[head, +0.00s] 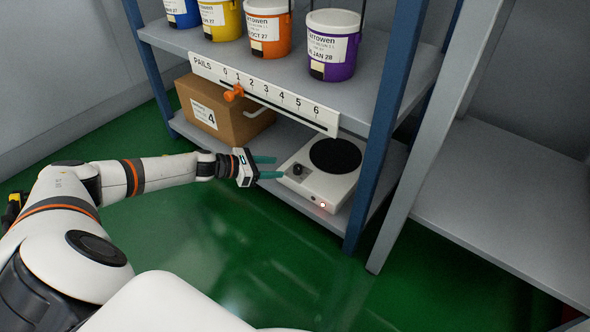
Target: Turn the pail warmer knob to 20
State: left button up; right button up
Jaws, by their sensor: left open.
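The pail warmer (323,187) is a white box with a round black plate, on the lower shelf. The knob's scale is too small to read. My left gripper (272,167) is open and empty, its teal fingers pointing right at the warmer's left side, close to the knob. I cannot tell whether a finger touches the warmer. My right gripper is out of view.
A cardboard box (225,115) marked 4 sits left of the warmer. Above, a shelf holds several pails, including a purple one (332,48), and a numbered PAILS strip (262,92) with an orange slider (233,93). A blue post (385,120) stands right of the warmer. Green floor in front is clear.

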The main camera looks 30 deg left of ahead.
aim_at(295, 168)
pick_arm(q)
jog(key=b+x, duration=0.3)
jog(key=x, duration=0.4)
jog(key=shift+w+d+f, duration=0.1)
jog(key=shift+w, duration=0.05)
jog(key=shift+c, duration=0.4)
jog(key=c, duration=0.9)
